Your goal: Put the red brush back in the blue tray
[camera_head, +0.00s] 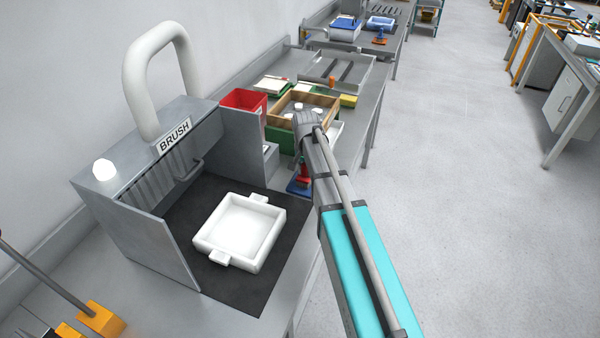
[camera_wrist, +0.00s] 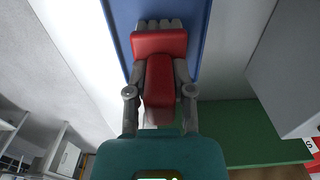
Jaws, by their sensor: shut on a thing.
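The red brush (camera_wrist: 160,45) with grey bristles is between the fingers of my gripper (camera_wrist: 160,90) in the wrist view, which is shut on its handle. The blue tray (camera_wrist: 198,40) shows behind the brush at the top of the wrist view. In the head view the blue tray (camera_head: 294,188) is a small blue patch on the bench, with the red brush (camera_head: 304,174) just above it. My arm covers part of both there. I cannot tell whether the brush touches the tray.
A grey hood labelled BRUSH (camera_head: 174,134) stands left, with a white square dish (camera_head: 240,232) on a black mat.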

